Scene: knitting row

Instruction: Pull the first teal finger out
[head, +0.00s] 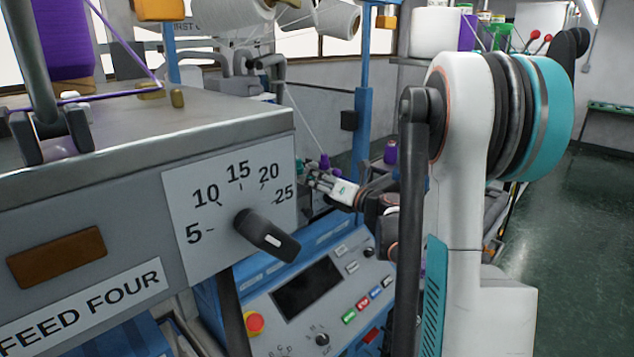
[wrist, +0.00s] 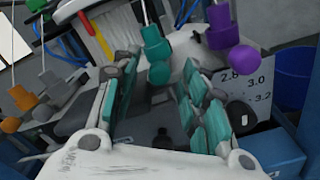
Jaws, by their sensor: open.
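In the wrist view a teal finger (wrist: 155,45) hangs on a thin strand, with a round teal knob (wrist: 159,73) at its lower end. It shows between the tips of my gripper (wrist: 160,82), whose two teal-padded fingers are spread apart. I cannot tell whether the knob lies within the jaws or beyond them; no contact shows. A purple finger (wrist: 220,28) with a purple knob (wrist: 241,58) hangs right of the teal one.
Orange (wrist: 20,97) and grey (wrist: 48,82) hanging pieces are left of the jaws in the wrist view. A numbered dial plate (wrist: 252,90) and a blue bin (wrist: 293,78) are at right.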

